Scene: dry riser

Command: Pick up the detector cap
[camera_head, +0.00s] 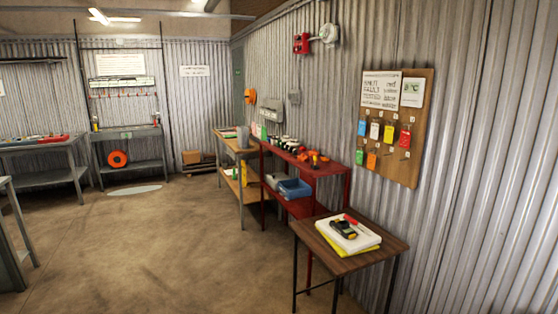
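I cannot pick out the detector cap for certain in the head view. Several small items stand on the top of a red shelf unit (331,168) by the right wall, among them white, dark, red and orange ones, too small to name surely. A pale rounded device (328,33) is mounted high on the corrugated wall, beside a red box (301,43); I cannot tell if it bears a cap. My gripper is not in view.
A small brown table (325,250) in front holds papers and a dark handheld device (343,229). A blue bin (294,189) sits on the red unit's lower shelf. Grey benches (77,146) stand at the left and back. The middle floor (160,240) is open.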

